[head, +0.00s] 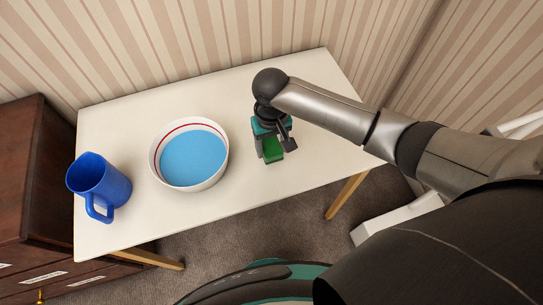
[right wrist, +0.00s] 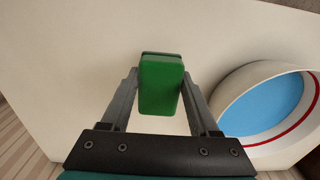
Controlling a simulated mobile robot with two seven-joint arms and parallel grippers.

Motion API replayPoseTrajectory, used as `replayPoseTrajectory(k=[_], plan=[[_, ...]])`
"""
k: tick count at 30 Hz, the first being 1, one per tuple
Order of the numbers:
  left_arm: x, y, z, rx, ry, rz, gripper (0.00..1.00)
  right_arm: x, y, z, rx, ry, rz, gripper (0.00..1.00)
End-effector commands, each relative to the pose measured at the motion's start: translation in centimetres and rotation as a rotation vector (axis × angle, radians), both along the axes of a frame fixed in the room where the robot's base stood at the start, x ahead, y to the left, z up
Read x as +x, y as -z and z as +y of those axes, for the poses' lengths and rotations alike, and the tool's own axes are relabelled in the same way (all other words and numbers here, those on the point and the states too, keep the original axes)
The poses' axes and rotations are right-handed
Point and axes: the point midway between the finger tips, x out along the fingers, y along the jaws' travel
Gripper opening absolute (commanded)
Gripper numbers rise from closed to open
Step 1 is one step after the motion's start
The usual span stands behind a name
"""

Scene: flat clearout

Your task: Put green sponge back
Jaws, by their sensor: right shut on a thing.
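The green sponge (head: 271,149) is at the right part of the white table, between the fingers of my right gripper (head: 272,152). In the right wrist view the sponge (right wrist: 161,83) is a green block with a finger of the right gripper (right wrist: 160,90) on each side. The right gripper is shut on it and points down at the table. I cannot tell whether the sponge touches the tabletop. My left gripper is not in view.
A white bowl (head: 154,165) with a red line and blue inside stands left of the gripper on the white table (head: 240,90). A blue jug (head: 100,183) stands at the table's left end. A dark wooden cabinet (head: 30,190) is at the left. The table's right end is clear.

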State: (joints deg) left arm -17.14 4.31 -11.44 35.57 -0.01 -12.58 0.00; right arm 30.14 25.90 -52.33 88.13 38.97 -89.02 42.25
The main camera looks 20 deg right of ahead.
Motion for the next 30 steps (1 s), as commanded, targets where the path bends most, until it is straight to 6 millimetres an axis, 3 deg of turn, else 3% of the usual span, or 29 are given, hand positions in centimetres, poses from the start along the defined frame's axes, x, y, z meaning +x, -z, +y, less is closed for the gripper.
replayPoseTrajectory(k=[11, 23, 24, 30], plan=[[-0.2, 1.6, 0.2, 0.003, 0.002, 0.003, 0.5, 0.0, 4.4, 0.0, -0.001, 0.0, 0.0, 0.17], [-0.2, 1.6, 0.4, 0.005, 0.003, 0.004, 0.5, 0.0, 4.8, 0.0, -0.001, 0.0, 0.0, 0.17], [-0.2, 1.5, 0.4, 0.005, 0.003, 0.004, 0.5, 0.0, 4.8, 0.0, -0.001, 0.0, -0.001, 0.66], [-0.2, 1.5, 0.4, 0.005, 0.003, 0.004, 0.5, 0.0, 4.7, 0.0, -0.001, 0.0, -0.001, 0.89]])
